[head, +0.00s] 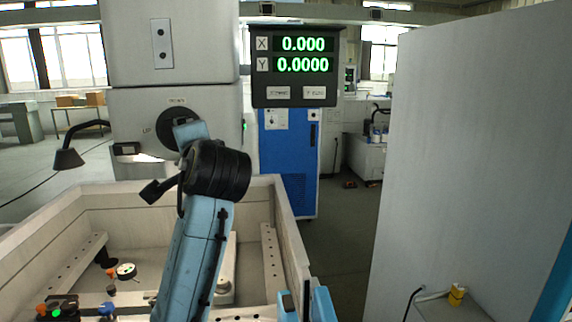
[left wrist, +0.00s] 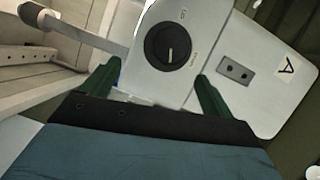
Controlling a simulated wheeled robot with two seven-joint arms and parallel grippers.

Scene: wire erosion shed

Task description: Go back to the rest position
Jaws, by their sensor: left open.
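My left arm (head: 205,225) reaches up from the bottom of the head view to the grey machine head, its black wrist joint (head: 218,170) in front of it. My left gripper's fingers are hidden there. In the left wrist view, my left gripper (left wrist: 158,72) shows two dark green fingers spread apart, with nothing held between them. A grey panel with a round black dial (left wrist: 168,47) lies beyond the fingers; I cannot tell the gap. My right gripper is not seen; small blue parts at the bottom of the head view cannot be identified.
The open work tank (head: 55,229) surrounds my left arm, with clamps and fixtures inside. A display box (head: 293,93) hangs to the right, before a blue cabinet (head: 287,160). A tall grey panel (head: 475,150) fills the right side. Floor (head: 345,245) is clear between tank and panel.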

